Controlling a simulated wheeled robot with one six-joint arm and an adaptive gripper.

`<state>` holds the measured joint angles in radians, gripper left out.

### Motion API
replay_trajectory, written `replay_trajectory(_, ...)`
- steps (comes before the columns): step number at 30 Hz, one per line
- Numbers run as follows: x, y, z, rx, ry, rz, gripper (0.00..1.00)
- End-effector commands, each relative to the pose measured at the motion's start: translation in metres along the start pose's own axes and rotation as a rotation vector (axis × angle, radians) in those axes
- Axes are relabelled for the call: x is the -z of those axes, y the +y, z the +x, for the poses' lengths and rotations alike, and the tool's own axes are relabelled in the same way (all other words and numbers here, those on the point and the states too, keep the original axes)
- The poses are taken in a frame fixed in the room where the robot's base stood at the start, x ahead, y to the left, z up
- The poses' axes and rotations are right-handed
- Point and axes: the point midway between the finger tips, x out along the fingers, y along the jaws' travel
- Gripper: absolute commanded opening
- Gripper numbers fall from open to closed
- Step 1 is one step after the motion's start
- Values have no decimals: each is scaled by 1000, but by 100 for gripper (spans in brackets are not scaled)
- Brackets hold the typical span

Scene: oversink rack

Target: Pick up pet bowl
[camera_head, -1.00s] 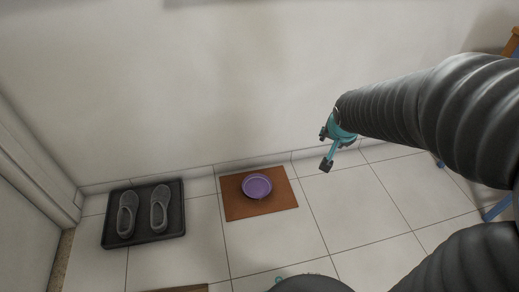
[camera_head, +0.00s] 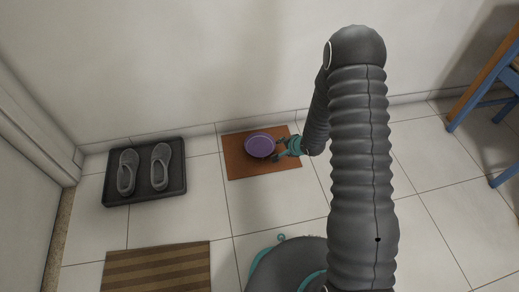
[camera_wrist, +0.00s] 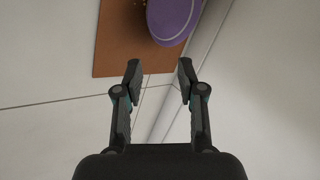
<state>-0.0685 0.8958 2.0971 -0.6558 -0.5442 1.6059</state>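The purple pet bowl (camera_head: 260,146) stands on a brown mat (camera_head: 243,170) on the tiled floor by the wall. My gripper (camera_head: 277,150) is close beside the bowl on its right, over the right part of the mat. In the wrist view the bowl (camera_wrist: 172,18) shows at the top, partly cut off, ahead of the fingertips. My gripper (camera_wrist: 158,70) is open and empty there, with a gap between its fingers and the bowl. Small brown bits lie by the bowl's edge in the wrist view.
A black tray (camera_head: 178,189) holding a pair of grey shoes (camera_head: 161,167) lies left of the mat. A striped brown mat (camera_head: 158,268) lies at the front. A blue and wooden chair (camera_head: 490,90) stands at the right. The wall runs close behind the bowl.

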Motion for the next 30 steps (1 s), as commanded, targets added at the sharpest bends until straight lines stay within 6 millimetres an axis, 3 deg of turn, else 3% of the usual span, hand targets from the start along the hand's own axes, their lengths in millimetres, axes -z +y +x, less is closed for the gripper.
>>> replay_trajectory(4,-12,15,20,12,-35,46,39)
replay_trajectory(8,-16,18,32,17,-45,59,39)
replay_trajectory(18,-19,18,90,16,-44,57,39)
replay_trajectory(30,-21,20,124,16,-43,57,39)
